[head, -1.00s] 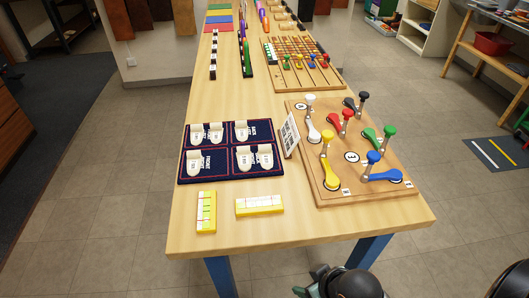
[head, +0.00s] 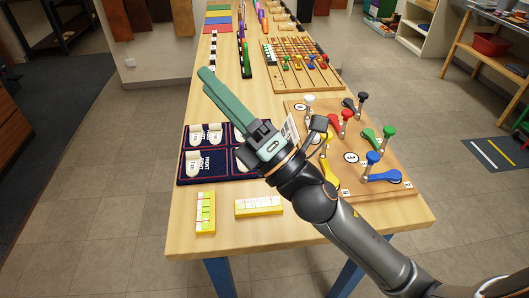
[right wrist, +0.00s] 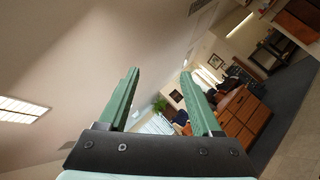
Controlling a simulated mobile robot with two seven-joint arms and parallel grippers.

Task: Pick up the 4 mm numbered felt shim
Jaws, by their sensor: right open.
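A dark blue mat (head: 224,171) with red outlines lies on the table and holds off-white felt shims in marked fields. My left gripper is not in view.
Two yellow blocks, one upright (head: 205,213) and one lengthwise (head: 258,206), lie near the front edge. A wooden board (head: 335,160) with coloured levers and standing knobs is at the right. A bead board (head: 300,70) lies farther back.

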